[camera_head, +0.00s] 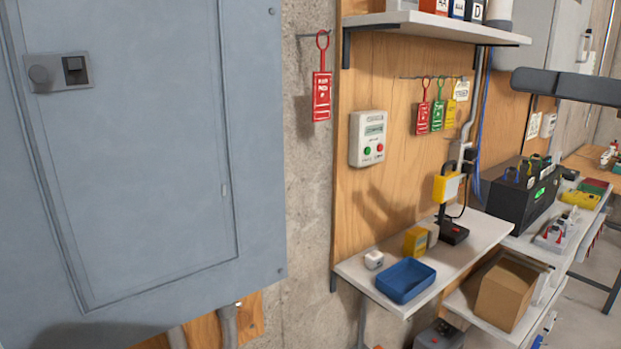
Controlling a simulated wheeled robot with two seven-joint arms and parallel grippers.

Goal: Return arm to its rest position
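A dark, rounded bar comes in from the right edge, high in the head view. It seems to be my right gripper (538,82), seen from the side in front of the back wall and the bench. Its two fingertips cannot be told apart, so its opening is not clear. I see nothing held at its tip. The rest of the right arm lies outside the picture. My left gripper and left arm are not in view.
A large grey panel (150,170) fills the left. A wall shelf (440,27) runs along the top. A lower shelf (350,270) holds a blue tray (405,280) and a yellow device (415,241). A black box (520,205) and a cardboard box (505,295) stand right.

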